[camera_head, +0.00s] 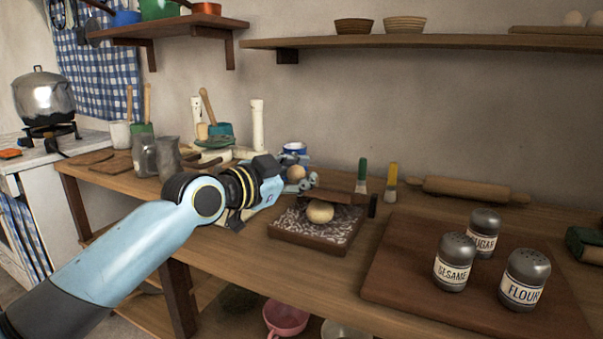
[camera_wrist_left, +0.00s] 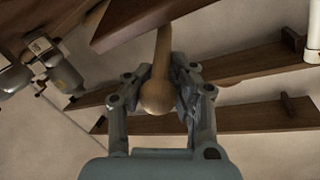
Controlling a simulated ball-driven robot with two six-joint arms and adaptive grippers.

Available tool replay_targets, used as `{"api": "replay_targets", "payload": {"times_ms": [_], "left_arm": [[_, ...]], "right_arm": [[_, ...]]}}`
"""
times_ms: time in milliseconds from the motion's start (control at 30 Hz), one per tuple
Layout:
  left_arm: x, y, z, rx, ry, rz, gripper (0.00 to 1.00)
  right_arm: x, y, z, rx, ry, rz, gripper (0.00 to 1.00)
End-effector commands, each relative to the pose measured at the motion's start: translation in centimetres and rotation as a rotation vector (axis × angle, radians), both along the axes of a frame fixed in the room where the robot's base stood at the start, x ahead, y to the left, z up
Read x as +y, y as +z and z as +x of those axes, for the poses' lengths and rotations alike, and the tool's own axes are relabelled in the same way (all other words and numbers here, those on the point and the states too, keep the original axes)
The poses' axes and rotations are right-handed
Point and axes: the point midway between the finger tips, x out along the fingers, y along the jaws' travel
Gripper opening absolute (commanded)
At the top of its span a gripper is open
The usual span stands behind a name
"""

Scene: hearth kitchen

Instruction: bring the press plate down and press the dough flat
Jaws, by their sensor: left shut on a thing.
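The dough (camera_head: 320,211) is a pale round ball on the press base (camera_head: 285,232), a low brown tray with a speckled surface. The brown press plate (camera_head: 335,197) shows just above and behind the dough, partly hidden by it; I cannot tell whether they touch. My left gripper (camera_head: 297,178) is above the back left of the base, shut on a round wooden knob of the press handle (camera_head: 296,173). In the left wrist view the handle (camera_wrist_left: 158,95) sits between both fingers, and its shaft runs up to a dark wooden board (camera_wrist_left: 140,22). My right gripper is not in view.
Shakers (camera_head: 455,262) stand on a wooden board (camera_head: 395,270) at the right. Metal jugs (camera_head: 168,158) and utensils stand left of my arm. Shelves (camera_head: 420,43) hang above.

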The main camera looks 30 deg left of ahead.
Motion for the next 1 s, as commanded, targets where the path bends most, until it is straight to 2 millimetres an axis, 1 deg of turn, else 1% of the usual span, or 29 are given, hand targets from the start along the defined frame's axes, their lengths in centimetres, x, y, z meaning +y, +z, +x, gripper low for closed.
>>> {"api": "replay_targets", "payload": {"times_ms": [33, 100, 133, 300, 367, 633, 733, 867, 1000], "left_arm": [[0.0, -0.5, -0.1, 0.014, 0.000, -0.003, 0.00], [0.0, -0.6, -0.1, 0.015, 0.000, -0.003, 0.00], [0.0, -0.6, -0.1, 0.015, 0.000, -0.003, 0.24], [0.0, -0.4, -0.1, 0.010, 0.000, -0.001, 0.46], [0.0, -0.3, 0.0, 0.008, 0.000, 0.000, 0.53], [0.1, -0.2, -0.1, 0.004, 0.000, 0.001, 0.53], [0.3, -0.1, -0.8, 0.003, 0.001, 0.005, 0.53], [0.7, 0.1, -3.0, 0.006, -0.001, 0.007, 0.53], [1.4, 0.4, -6.5, 0.009, -0.003, 0.012, 0.53]], "right_arm": [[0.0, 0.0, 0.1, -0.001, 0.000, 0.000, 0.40], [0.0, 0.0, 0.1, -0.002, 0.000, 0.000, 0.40], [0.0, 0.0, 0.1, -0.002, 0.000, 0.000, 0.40], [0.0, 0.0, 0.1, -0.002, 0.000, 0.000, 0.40], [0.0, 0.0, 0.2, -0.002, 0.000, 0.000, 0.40], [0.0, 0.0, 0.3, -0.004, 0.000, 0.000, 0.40], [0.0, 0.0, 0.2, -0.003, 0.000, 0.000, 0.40], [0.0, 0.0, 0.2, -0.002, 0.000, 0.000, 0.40], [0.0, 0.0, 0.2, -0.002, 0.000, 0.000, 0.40]]}}
